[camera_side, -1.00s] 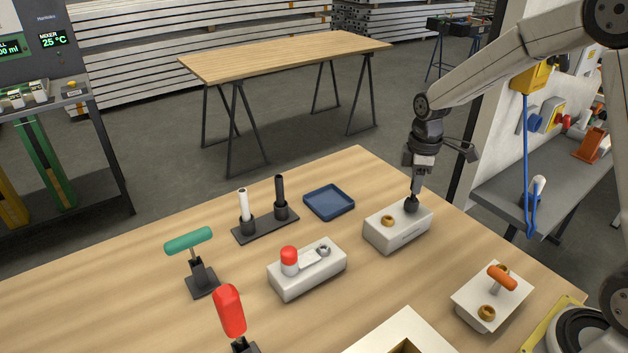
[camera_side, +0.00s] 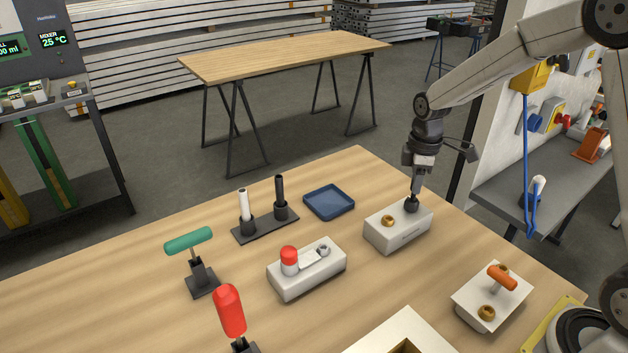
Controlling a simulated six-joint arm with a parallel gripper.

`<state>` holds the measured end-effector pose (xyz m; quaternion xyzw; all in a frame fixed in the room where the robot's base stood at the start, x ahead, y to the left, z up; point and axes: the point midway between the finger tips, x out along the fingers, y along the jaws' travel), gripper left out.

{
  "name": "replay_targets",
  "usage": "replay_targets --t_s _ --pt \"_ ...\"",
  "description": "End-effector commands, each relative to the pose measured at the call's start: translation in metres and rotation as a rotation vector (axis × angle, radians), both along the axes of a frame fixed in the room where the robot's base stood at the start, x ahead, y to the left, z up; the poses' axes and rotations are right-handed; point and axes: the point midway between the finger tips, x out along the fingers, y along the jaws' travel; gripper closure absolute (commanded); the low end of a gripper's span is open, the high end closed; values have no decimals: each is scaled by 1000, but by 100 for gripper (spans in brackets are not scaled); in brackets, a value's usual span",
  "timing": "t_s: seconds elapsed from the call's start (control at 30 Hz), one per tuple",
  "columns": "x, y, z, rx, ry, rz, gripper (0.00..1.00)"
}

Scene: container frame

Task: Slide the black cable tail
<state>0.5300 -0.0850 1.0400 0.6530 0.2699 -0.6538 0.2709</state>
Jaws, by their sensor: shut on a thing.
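A white block (camera_side: 392,236) stands near the table's back right edge. It has a brass ring (camera_side: 388,221) on its left top and a small black piece (camera_side: 411,206) at its right top. My gripper (camera_side: 415,195) points down at this black piece and is shut on it. The jaws are small here, and how far the piece sits in the block is hidden. I cannot tell from this view whether this piece is the black cable tail. A black rod (camera_side: 280,190) and a white rod (camera_side: 243,204) stand upright in a dark holder (camera_side: 263,228).
A blue tray (camera_side: 329,202) lies left of the block. A white block with a red cap (camera_side: 289,255), a green T-handle tool (camera_side: 188,241), a red-handled tool (camera_side: 229,308) and a white block with an orange handle (camera_side: 502,276) stand nearer. Bare wood lies between them.

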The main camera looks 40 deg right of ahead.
Motion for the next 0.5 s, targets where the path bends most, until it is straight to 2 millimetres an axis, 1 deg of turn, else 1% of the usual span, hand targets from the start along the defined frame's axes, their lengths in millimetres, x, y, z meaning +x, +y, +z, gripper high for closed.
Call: replay_targets --t_s 0.37,0.5 --pt "1 0 0 -1 -2 0 100" --pt "1 0 -11 1 -1 0 100"
